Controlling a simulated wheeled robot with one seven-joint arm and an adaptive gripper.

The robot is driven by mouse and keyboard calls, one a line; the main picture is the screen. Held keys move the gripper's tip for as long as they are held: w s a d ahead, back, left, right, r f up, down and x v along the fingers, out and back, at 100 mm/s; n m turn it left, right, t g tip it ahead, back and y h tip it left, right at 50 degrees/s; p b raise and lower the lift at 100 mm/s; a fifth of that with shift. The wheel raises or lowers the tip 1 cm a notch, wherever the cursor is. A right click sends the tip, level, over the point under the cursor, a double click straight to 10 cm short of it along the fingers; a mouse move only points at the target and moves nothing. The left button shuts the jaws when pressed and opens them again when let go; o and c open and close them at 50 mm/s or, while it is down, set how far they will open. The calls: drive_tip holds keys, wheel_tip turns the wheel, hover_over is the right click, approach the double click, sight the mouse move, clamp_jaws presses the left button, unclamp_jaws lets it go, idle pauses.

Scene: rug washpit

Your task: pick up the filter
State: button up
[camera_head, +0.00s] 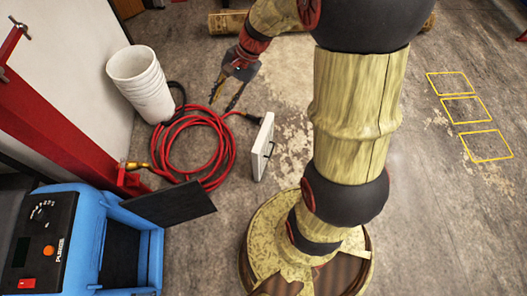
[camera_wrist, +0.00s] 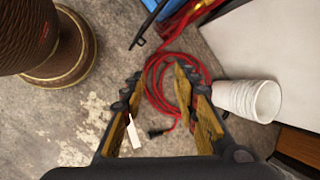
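My gripper (camera_head: 226,100) is open and empty. It hangs above the floor, up and left of the panel in the head view, apart from it. In the wrist view its fingers (camera_wrist: 159,76) are spread, with hose and floor between them.
A red hose coil (camera_head: 231,151) lies left of the panel. A white bucket stack (camera_head: 143,84) stands by the wall. A blue machine (camera_head: 62,240) with an open bay and dark flap (camera_head: 172,203) is lower left. Yellow floor outlines (camera_head: 463,109) lie right on clear floor.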

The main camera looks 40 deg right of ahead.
drive_tip(key=w+d+f+m+t+y+b, duration=0.15)
drive_tip(key=d+f+m, duration=0.25)
drive_tip(key=f, duration=0.5)
drive_tip(key=w+d+f+m+t+y, duration=0.1)
drive_tip(key=w+d+f+m, duration=0.2)
drive_tip(key=d+f+m, duration=0.35)
drive_tip(key=w+d+f+m+t+y, duration=0.1)
drive_tip(key=w+d+f+m, duration=0.15)
drive_tip(key=f, duration=0.85)
drive_tip(key=s+d+f+m+t+h+b, duration=0.1)
drive_tip(key=s+d+f+m+t+h, duration=0.2)
drive_tip(key=f+m, duration=0.75)
drive_tip(key=s+d+f+m+t+h, duration=0.15)
drive_tip(key=s+d+f+m, duration=0.35)
drive_tip(key=f, duration=1.1)
drive_tip(key=s+d+f+m+t+h+b, duration=0.1)
drive_tip(key=s+d+f+m+t+h, duration=0.15)
drive_tip(key=d+f+m, duration=0.75)
drive_tip(key=w+a+f+n+b, duration=0.2)
drive_tip(key=w+a+f+b, duration=0.1)
drive_tip(key=w+a+f, duration=0.2)
wheel_tip(320, 180, down, 2)
drive_tip(key=shift+w+f+b, duration=0.1)
drive_tip(key=shift+w+b, duration=0.25)
drive_tip(key=shift+w, duration=0.5)
drive_tip(key=shift+a+g+h, duration=0.1)
drive_tip(key=shift+g+h, duration=0.15)
drive_tip(key=shift+c, duration=1)
clamp_jaws()
